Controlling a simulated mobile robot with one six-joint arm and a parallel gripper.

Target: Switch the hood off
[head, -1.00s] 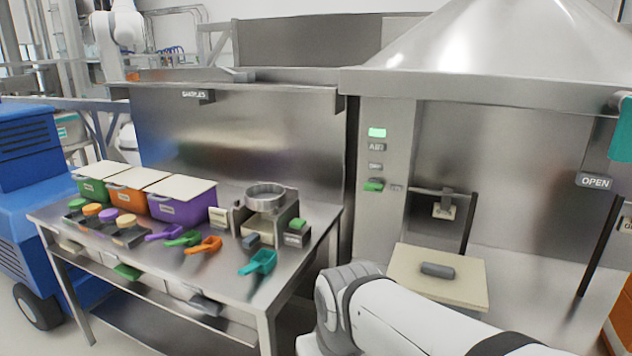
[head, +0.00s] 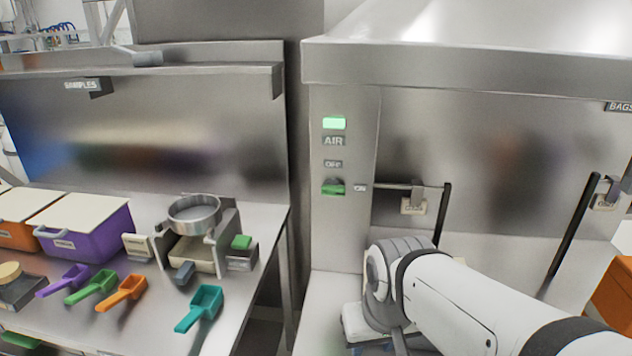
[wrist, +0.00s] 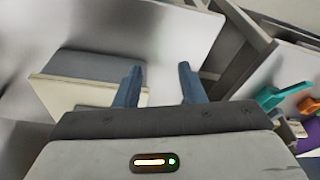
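The steel hood (head: 450,62) fills the right of the head view. Its left panel carries a lit green indicator (head: 334,123) above an AIR label (head: 333,141). Below are an OFF label (head: 333,164) and a green switch (head: 333,187), with an ON label (head: 360,187) at the switch's right. My arm reaches in from the lower right, below the switch. My gripper shows in the wrist view (wrist: 160,84), its two blue-grey fingers apart with nothing between them. The fingers are not clearly visible in the head view. The switch is not visible in the wrist view.
A cream board with a grey block (wrist: 92,66) lies left of the fingers in the wrist view. A bench at left holds a purple bin (head: 88,232), a sieve (head: 195,214) and several scoops, including a teal one (head: 200,308). Dark bars (head: 443,215) stand before the hood.

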